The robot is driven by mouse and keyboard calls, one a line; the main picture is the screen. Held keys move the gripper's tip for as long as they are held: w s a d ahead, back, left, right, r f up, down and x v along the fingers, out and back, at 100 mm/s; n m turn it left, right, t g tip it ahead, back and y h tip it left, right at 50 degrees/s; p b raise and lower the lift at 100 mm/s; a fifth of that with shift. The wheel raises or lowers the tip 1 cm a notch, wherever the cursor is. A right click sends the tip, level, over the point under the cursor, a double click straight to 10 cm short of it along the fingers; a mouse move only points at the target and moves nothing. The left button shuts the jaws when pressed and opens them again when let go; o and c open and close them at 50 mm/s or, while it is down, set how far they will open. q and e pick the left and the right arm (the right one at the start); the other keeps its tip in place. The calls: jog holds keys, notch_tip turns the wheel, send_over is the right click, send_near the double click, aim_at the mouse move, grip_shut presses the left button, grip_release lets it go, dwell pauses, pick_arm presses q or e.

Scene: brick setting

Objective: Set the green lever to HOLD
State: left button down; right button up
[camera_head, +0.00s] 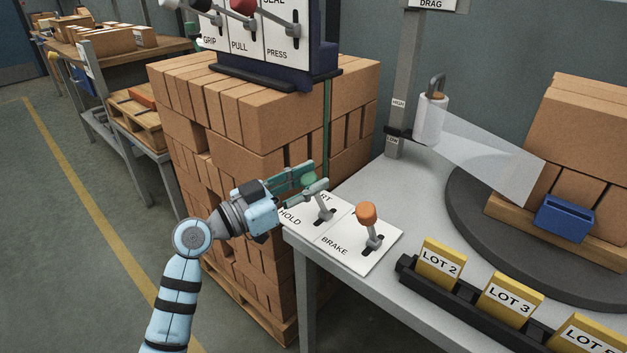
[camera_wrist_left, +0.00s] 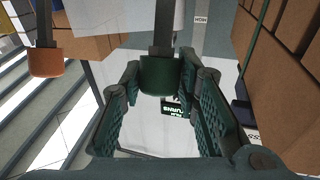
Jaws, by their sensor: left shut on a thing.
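The green lever knob (camera_head: 309,180) sits on a grey stem on a white panel (camera_head: 340,240) at the table's near left corner. The panel reads HOLD, a partly hidden label ending in RT, and BRAKE. My left gripper (camera_head: 304,178) reaches in from the left and is shut on the green knob, partly covering it. In the left wrist view the green knob (camera_wrist_left: 162,76) lies between the two finger pads (camera_wrist_left: 160,95). The lever leans toward the upper left in the head view; I cannot tell its exact setting. My right gripper is not in view.
The orange-knobbed BRAKE lever (camera_head: 366,213) stands close to the right of the green one. A rack of yellow LOT cards (camera_head: 441,263) lies along the front edge. Stacked bricks (camera_head: 250,120) stand behind the gripper. A dark turntable (camera_head: 470,225) holds a brick pallet.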

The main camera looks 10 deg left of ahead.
pick_arm(q)
jog(key=shift+s+f, duration=0.15)
jog(key=shift+f, duration=0.2)
jog(key=c, duration=1.5)
grip_release()
jog(key=shift+o, duration=1.3)
jog(key=shift+r, duration=0.15)
jog(key=v, duration=1.2)
jog(key=shift+r, duration=0.1)
